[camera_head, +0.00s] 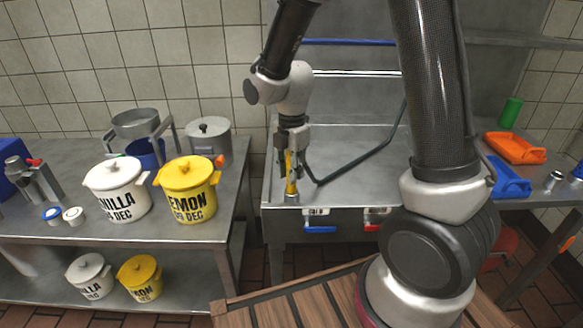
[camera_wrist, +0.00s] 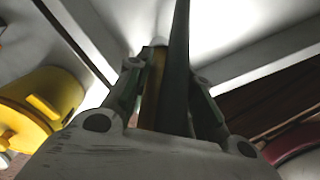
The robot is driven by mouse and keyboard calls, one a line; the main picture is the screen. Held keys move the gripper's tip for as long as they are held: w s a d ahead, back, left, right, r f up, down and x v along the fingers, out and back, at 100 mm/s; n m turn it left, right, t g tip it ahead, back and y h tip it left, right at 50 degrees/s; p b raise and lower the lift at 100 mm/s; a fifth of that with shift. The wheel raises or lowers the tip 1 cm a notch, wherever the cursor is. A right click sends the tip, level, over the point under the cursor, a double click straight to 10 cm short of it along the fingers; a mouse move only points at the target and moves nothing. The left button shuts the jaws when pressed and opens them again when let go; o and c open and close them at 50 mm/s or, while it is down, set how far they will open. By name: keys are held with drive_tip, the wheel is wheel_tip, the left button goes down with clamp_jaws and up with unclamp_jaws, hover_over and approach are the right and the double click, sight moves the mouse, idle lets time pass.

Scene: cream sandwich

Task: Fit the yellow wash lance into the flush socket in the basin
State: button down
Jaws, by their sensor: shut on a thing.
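The yellow wash lance (camera_head: 291,180) stands about upright near the left front of the steel basin (camera_head: 345,183). My gripper (camera_head: 292,152) is shut on its upper part from above. In the wrist view, my gripper (camera_wrist: 165,90) has the lance (camera_wrist: 153,85) between its two fingers, and a dark hose (camera_wrist: 179,60) passes close beside it. The lance's lower end is by a small grey fitting (camera_head: 291,197) near the basin's front rim. I cannot tell whether this is the flush socket or whether the lance is inside it.
The dark hose (camera_head: 352,161) loops across the basin to the right. Blue (camera_head: 320,229) and red (camera_head: 376,226) handles are on the basin's front. Vanilla (camera_head: 118,192) and lemon (camera_head: 187,190) tubs stand on the left table. Orange (camera_head: 514,148) and blue (camera_head: 508,180) trays lie at right.

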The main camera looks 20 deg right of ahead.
drive_tip(key=shift+f, duration=0.75)
drive_tip(key=c, duration=1.2)
unclamp_jaws()
drive_tip(key=shift+o, duration=0.2)
wheel_tip(320, 180, up, 12)
drive_tip(key=shift+r, duration=0.1)
